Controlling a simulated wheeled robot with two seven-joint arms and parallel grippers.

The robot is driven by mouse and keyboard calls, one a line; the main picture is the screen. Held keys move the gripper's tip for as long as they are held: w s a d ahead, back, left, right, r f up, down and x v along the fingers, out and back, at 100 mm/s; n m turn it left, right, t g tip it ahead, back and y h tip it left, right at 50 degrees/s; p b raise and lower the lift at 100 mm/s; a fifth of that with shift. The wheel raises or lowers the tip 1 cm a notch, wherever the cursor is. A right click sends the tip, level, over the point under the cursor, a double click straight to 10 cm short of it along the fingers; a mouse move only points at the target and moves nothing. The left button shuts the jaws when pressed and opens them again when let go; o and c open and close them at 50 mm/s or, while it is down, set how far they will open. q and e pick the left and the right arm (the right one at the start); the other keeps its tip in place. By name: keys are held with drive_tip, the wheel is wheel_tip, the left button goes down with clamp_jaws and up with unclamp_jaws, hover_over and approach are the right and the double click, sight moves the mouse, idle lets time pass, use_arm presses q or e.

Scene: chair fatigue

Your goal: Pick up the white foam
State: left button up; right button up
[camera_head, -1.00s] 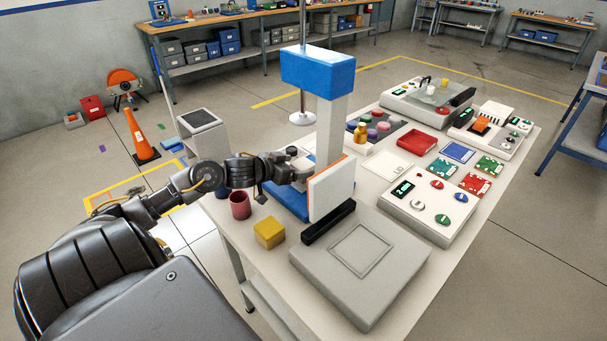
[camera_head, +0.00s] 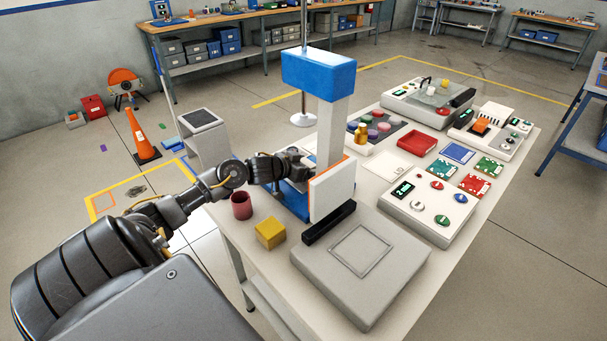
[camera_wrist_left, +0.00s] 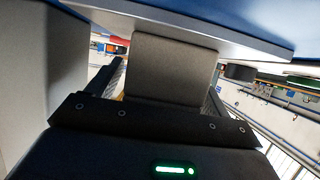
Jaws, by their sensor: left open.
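An upright white slab with an orange edge (camera_head: 332,192) stands at the front of the blue-and-white press (camera_head: 318,75) in the head view. I cannot tell for sure whether this slab is the white foam. My left gripper (camera_head: 292,168) reaches in from the left behind the slab, close to the press column, and its fingertips are partly hidden. In the left wrist view its fingers are apart, on either side of a shadowed grey block (camera_wrist_left: 172,68). Whether they touch it is unclear. My right gripper is not in view.
A blue overhanging part (camera_wrist_left: 225,25) is close above the gripper in the wrist view. A red cup (camera_head: 241,206) and yellow block (camera_head: 270,233) stand near the arm. A grey plate unit (camera_head: 362,265) lies in front, and a control box (camera_head: 430,213) stands at right.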

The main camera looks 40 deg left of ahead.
use_arm(q)
drive_tip(key=c, duration=1.1)
drive_tip(key=shift+o, duration=0.2)
drive_tip(key=shift+r, duration=0.1)
drive_tip(key=shift+r, duration=0.6)
drive_tip(key=s+a+r+b, duration=0.3)
drive_tip(key=s+a+r, duration=0.2)
drive_tip(key=a+r, duration=0.6)
drive_tip(key=shift+s+a+r, duration=0.15)
drive_tip(key=shift+a+r, duration=0.2)
drive_tip(key=shift+a, duration=0.7)
